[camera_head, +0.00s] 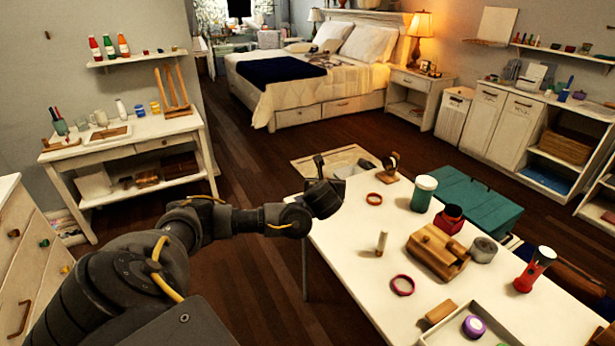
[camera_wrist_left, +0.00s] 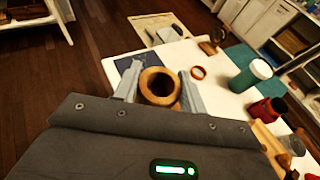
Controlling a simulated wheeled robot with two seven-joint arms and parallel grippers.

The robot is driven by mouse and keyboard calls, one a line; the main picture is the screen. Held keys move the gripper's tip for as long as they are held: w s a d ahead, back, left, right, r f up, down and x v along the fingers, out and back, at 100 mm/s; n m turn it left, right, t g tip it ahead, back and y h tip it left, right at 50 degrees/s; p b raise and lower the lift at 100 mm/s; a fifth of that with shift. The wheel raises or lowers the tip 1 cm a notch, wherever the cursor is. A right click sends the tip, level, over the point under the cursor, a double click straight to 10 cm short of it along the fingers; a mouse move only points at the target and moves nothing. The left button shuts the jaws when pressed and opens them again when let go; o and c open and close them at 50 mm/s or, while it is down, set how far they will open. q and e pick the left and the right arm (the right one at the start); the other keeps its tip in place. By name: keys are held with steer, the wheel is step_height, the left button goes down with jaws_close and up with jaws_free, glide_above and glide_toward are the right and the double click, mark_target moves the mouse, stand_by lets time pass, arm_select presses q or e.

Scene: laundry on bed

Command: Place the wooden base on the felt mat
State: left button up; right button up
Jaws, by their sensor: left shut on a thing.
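My left gripper (camera_wrist_left: 158,84) is shut on a round wooden piece with a dark hole in its middle, which looks like the wooden base (camera_wrist_left: 148,96). The piece sits between the two grey fingers in the left wrist view. A dark blue patch, likely the felt mat (camera_wrist_left: 128,65), lies at the far left corner of the white table, just beyond the left finger. The gripper covers part of it. The gap between piece and table cannot be told. In the head view my left wrist is over that corner and hides the mat and the held piece. My right gripper is out of view.
A small stand (camera_head: 391,170) is at the far edge.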

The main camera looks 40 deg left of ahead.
arm_select(q)
steer(key=s+d+r+m+t+h+p, duration=0.15)
steer(key=d+r, duration=0.25)
steer(key=d, duration=0.5)
steer(key=d+r+m+t+h, duration=0.1)
steer(key=d+r+m+h, duration=0.25)
steer(key=d, duration=0.55)
steer(key=s+d+r+m+h+p, duration=0.2)
steer(key=s+d+r+p, duration=0.3)
steer(key=r, duration=1)
steer(key=d+h+p, duration=0.1)
steer(key=d+p, duration=0.1)
steer(key=d, duration=0.2)
steer(key=shift+s+d+r+m, duration=0.15)
steer(key=shift+s+d+m, duration=0.05)
steer(key=shift+d+m, duration=0.1)
